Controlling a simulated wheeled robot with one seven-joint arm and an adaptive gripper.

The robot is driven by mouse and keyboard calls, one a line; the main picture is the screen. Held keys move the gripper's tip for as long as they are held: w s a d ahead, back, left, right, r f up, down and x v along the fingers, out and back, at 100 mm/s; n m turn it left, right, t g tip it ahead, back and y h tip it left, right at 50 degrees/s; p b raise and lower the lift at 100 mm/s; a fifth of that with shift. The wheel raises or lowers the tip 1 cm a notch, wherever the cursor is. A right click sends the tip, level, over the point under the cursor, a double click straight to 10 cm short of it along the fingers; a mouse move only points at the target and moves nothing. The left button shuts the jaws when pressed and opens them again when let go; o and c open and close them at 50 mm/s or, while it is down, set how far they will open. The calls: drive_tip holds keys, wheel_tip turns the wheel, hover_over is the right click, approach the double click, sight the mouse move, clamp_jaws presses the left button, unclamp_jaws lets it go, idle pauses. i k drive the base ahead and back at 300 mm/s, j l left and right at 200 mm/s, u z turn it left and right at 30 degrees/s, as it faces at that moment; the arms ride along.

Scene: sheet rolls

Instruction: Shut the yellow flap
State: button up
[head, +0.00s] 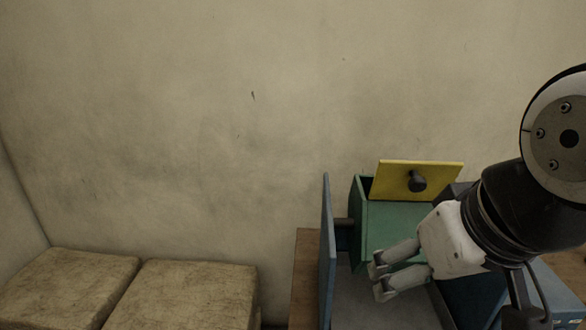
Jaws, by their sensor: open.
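The yellow flap (436,183) stands raised at the top of a green box (386,235), with a dark round knob (417,181) on its face. A dark gap shows at the box's upper left, beside the flap. My gripper (376,279) is open and empty, in front of the green box and below the flap. Its fingers point to the left, and it looks apart from the flap. My gripper and arm hide the lower right part of the box.
A blue upright panel (327,255) stands just left of the green box, on a wooden surface (306,270). A grey surface (361,300) lies below the gripper. A worn beige cushioned seat (190,292) is at the lower left. The space above the flap is clear to the wall.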

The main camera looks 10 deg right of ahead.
sight(393, 179)
drive_tip(key=k+j, duration=0.1)
drive_tip(key=j, duration=0.35)
drive_tip(key=k+j, duration=0.1)
drive_tip(key=j, duration=0.35)
drive_tip(key=k+j, duration=0.1)
drive_tip(key=j, duration=0.35)
drive_tip(key=u, duration=0.05)
